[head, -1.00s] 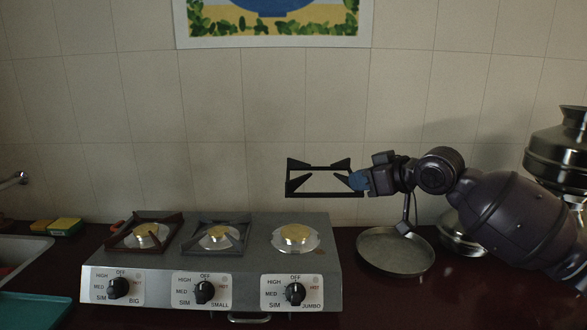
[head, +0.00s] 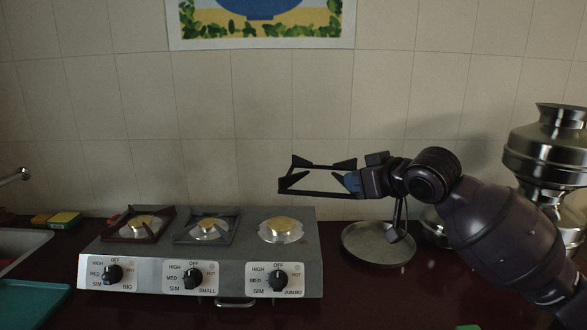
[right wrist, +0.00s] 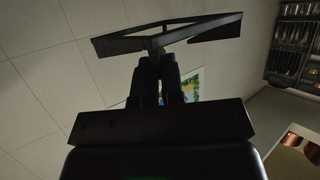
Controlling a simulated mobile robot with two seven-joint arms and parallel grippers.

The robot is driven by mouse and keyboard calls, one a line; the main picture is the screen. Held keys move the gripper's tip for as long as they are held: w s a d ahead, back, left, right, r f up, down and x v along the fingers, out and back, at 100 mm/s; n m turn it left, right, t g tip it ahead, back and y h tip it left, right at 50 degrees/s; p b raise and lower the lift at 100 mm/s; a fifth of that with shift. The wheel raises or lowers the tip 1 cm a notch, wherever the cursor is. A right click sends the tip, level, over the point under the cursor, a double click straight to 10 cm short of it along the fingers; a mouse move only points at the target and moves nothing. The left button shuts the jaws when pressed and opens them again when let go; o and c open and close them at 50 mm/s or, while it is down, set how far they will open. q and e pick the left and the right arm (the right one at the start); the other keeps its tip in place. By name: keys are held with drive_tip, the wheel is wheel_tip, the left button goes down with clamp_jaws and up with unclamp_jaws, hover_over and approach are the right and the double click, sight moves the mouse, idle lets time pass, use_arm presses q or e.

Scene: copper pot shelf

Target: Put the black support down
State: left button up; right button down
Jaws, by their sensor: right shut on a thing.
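My right gripper (head: 353,183) is shut on one side of the black support (head: 310,193), a square open frame with prongs at its corners. It holds the support in the air, tilted, above the right end of the stove (head: 311,262). The support also shows beyond the fingers in the right wrist view (right wrist: 168,36). Below it is the bare right burner (head: 281,230), with a brass cap and no support on it. A brown support (head: 112,224) sits on the left burner and a dark grey one (head: 236,233) on the middle burner. My left gripper is not in view.
A round metal pan (head: 378,247) lies on the dark red counter (head: 395,300) right of the stove, below my right wrist. Stacked metal pots (head: 545,158) stand at the far right. Sponges (head: 62,219) and a sink (head: 18,243) are at the left.

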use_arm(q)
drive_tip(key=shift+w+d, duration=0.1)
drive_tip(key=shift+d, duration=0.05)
use_arm(e)
drive_tip(key=s+d+f+m+t+h, duration=0.1)
drive_tip(key=s+d+f+m+h, duration=0.2)
drive_tip(key=s+f, duration=0.6)
drive_tip(key=s+d+f+m+t+h, duration=0.1)
drive_tip(key=s+d+f+m+h, duration=0.3)
drive_tip(key=s+f, duration=0.5)
wheel_tip(320, 180, down, 5)
drive_tip(key=shift+s+d+f+h, duration=0.1)
drive_tip(key=shift+s+d+h, duration=0.3)
drive_tip(key=shift+d, duration=0.25)
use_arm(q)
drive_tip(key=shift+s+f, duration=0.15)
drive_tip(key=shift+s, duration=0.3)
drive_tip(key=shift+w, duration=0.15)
